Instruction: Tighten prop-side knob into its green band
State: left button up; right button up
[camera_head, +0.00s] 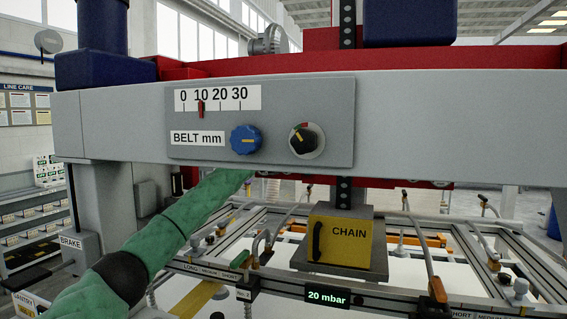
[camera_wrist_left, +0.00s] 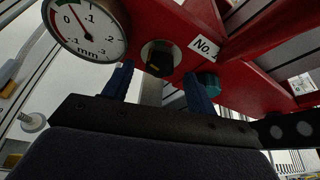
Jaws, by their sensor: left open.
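In the left wrist view my left gripper (camera_wrist_left: 158,74) is open, its two blue fingers apart and pointing at a red beam. A dark round knob (camera_wrist_left: 158,58) with a pale marker sits on the beam between and just beyond the fingertips; contact is not visible. A teal knob (camera_wrist_left: 208,82) is beside the right finger, partly hidden by it. I cannot tell which knob is the prop-side one. In the head view my left forearm goes behind the grey beam, hiding the gripper.
The grey beam (camera_head: 455,115) carries a BELT mm scale (camera_head: 218,97), a blue knob (camera_head: 246,139) and a black knob (camera_head: 305,140). Below are a yellow CHAIN box (camera_head: 340,241) and a frame with several hoses and a 20 mbar display (camera_head: 327,297). A No. label (camera_wrist_left: 205,46) is near the fingers.

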pick_arm(q)
jog(key=shift+p+x, duration=0.45)
jog(key=shift+x, duration=0.55)
pick_arm(e)
jog(key=shift+w+a+r, duration=0.1)
jog(key=shift+r, duration=0.65)
pick_arm(q)
jog(key=shift+f, duration=0.1)
jog(key=c, duration=1)
pick_arm(e)
notch_tip(320, 180, down, 4)
jog(key=b, duration=0.4)
pick_arm(q)
jog(key=m+y+b, duration=0.1)
jog(key=b, duration=0.3)
jog(key=m+y+b, duration=0.1)
jog(key=m+b, duration=0.1)
jog(key=b, duration=0.1)
jog(key=shift+s+d+m+t+b, duration=0.1)
jog(key=shift+m+t+b, duration=0.2)
jog(key=shift+b, duration=0.05)
pick_arm(e)
jog(key=w+a+r, duration=0.2)
jog(key=w, duration=0.7)
jog(key=w+a+r+t, duration=0.1)
jog(key=w+a+r, duration=0.1)
jog(key=w, duration=0.7)
jog(key=shift+a, duration=0.15)
